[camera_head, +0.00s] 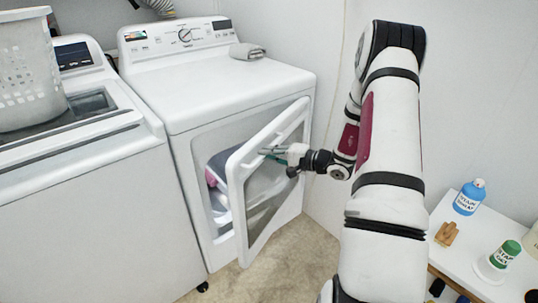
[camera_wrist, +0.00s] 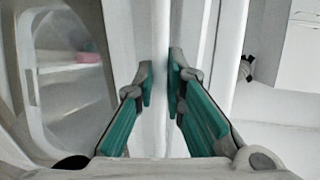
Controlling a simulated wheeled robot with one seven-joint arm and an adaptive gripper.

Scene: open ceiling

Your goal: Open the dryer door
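The white dryer (camera_head: 235,85) stands against the back wall. Its door (camera_head: 240,212) is partly open, swung out toward me on its right side, with a dark window in a white frame. Inside the opening, grey and pink laundry (camera_head: 217,172) shows. My gripper (camera_head: 268,153) is at the upper part of the door frame. In the wrist view, the teal fingers of my gripper (camera_wrist: 160,85) are close together on either side of a white upright door edge (camera_wrist: 158,40) and seem closed on it. The exact contact is partly hidden.
A white washer (camera_head: 85,190) with a laundry basket (camera_head: 28,75) stands left of the dryer. A folded grey cloth (camera_head: 247,51) lies on the dryer top. A white table (camera_head: 465,245) at right holds a blue bottle (camera_head: 469,198) and a green-capped container (camera_head: 505,252). The floor before the dryer is clear.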

